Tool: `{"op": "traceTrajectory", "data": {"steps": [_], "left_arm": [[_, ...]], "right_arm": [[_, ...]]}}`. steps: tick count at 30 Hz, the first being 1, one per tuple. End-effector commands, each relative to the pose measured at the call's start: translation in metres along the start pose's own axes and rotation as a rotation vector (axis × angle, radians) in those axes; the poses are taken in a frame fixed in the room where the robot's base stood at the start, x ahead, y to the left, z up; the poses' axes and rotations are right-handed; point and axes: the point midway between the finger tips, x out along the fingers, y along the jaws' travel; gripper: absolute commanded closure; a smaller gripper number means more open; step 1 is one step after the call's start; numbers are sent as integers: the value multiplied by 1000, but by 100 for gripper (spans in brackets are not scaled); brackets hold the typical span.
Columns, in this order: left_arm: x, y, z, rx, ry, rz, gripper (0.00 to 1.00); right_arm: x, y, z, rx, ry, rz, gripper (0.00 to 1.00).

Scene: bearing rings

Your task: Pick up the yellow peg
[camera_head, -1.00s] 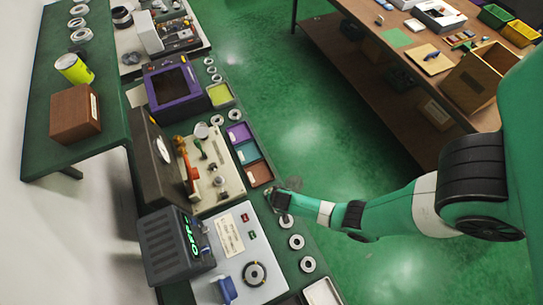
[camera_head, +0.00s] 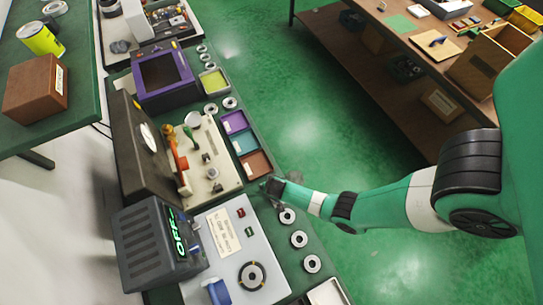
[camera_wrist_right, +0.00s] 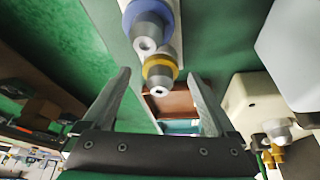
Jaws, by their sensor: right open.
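The yellow peg (camera_wrist_right: 160,70) is a grey stepped piece with a yellow collar and a hole in its near end. In the right wrist view it shows between the two fingers of my right gripper (camera_wrist_right: 158,76), which is open and empty. I cannot tell how far beyond the fingertips the peg is. A similar peg with a blue collar (camera_wrist_right: 150,22) is close beside it, overlapping it in the picture. In the head view my right gripper (camera_head: 271,186) is by the right edge of the bench, near the red-brown tray; I cannot make out the yellow peg there.
The red-brown tray (camera_head: 257,164) is just left of the gripper. Several metal rings (camera_head: 299,239) line the bench edge below it. A pale fixture board (camera_head: 217,166) with upright parts and a grey control panel (camera_head: 237,240) stand to the left. Open green floor is at right.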

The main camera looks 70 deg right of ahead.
Motion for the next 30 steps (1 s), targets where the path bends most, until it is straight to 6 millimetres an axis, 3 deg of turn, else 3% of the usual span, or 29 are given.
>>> {"op": "traceTrajectory", "data": {"steps": [3,18,30], "left_arm": [[1,0,-2,0,1,0,0],[1,0,-1,0,1,0,0],[2,0,-3,0,1,0,0]], "right_arm": [[-2,0,0,0,0,0,12],[-2,0,0,0,0,0,100],[-4,0,-2,0,1,-1,100]]}}
